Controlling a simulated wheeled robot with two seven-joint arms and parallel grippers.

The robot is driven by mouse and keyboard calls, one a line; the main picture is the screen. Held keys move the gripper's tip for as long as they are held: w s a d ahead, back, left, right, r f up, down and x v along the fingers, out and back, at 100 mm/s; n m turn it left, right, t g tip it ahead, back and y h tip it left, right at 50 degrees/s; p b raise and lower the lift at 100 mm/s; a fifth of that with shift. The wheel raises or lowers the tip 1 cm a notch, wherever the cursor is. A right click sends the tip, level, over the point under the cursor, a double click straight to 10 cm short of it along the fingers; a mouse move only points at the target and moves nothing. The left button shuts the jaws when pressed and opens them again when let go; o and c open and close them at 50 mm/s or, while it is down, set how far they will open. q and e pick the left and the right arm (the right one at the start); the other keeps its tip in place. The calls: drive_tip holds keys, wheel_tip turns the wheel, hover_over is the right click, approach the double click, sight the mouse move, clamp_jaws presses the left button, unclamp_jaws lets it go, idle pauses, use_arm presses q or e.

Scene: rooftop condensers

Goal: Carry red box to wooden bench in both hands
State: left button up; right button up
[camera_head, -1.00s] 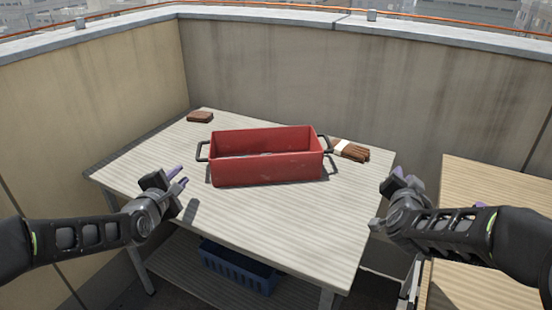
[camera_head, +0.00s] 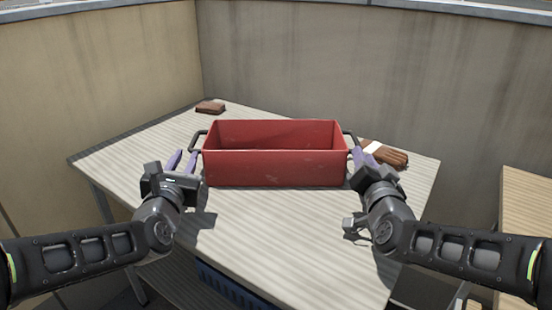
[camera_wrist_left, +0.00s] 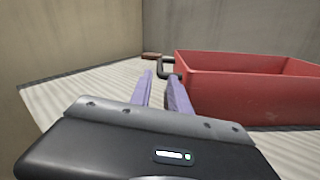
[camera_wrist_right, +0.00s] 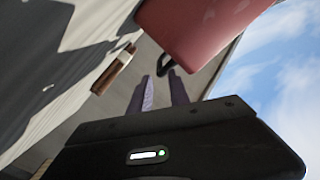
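The red box (camera_head: 275,168) sits upright on a pale slatted table (camera_head: 270,235), with a dark handle at each end. My left gripper (camera_head: 184,160) is open beside the left handle (camera_head: 197,141). In the left wrist view this handle (camera_wrist_left: 164,66) shows just beyond the parted fingers (camera_wrist_left: 162,88). My right gripper (camera_head: 362,157) is open close to the right handle (camera_head: 351,139). In the right wrist view that handle (camera_wrist_right: 164,66) shows just past its parted fingertips (camera_wrist_right: 166,76). Neither gripper visibly holds a handle. The wooden bench (camera_head: 526,205) is at the right edge, partly out of view.
A brown bundle with a white band (camera_head: 388,155) lies right of the box, near my right gripper. A small brown block (camera_head: 210,107) lies at the back left. A blue crate (camera_head: 228,288) is under the table. Walls (camera_head: 360,60) stand behind and left.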

sight(193, 143)
use_arm(q)
drive_tip(key=shift+w, duration=0.15)
use_arm(e)
drive_tip(key=shift+w, duration=0.15)
